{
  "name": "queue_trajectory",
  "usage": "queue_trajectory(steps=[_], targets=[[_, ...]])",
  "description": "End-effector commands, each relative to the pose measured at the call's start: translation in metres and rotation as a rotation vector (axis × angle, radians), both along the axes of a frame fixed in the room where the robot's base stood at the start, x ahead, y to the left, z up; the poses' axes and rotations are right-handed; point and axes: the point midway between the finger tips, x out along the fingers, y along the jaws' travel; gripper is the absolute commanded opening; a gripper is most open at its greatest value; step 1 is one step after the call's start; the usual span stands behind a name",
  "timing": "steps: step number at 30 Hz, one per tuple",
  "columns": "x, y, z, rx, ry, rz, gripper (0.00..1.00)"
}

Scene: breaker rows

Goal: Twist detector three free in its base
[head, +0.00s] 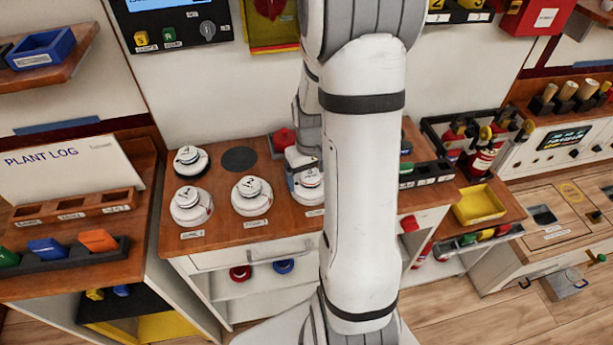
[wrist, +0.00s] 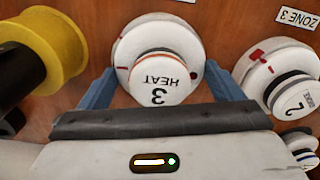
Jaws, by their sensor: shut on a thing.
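Detector three (wrist: 165,90) is a white round head with a "HEAT 3" cap, upside down in the wrist view. It sits on a wider white base (wrist: 158,32) with red marks at its edge. My gripper (wrist: 162,76) has its blue fingers on both sides of the head, shut on it. In the head view, detector three (head: 311,179) is partly hidden by my arm, and my gripper (head: 303,160) is over it.
Detector two (wrist: 297,95) is close on the right in the wrist view. A yellow and black round thing (wrist: 62,45) is at the left. In the head view, other detectors (head: 251,196) (head: 190,205) stand on the wooden top, with a dark disc (head: 239,160) behind.

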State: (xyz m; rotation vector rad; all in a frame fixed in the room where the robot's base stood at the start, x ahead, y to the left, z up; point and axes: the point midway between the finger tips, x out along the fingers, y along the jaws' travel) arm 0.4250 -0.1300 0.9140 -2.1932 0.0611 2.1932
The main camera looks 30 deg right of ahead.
Motion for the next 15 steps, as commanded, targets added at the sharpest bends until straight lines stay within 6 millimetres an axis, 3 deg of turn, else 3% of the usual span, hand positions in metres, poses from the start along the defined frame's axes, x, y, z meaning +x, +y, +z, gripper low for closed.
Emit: queue_trajectory(steps=[10, 11, 15], targets=[[0.0000, -0.0002, 0.0003, 0.000, 0.000, -0.003, 0.62], [0.0000, -0.0002, 0.0003, 0.000, 0.000, -0.004, 0.89], [-0.0001, -0.0003, 0.0002, 0.000, 0.000, -0.004, 1.00]])
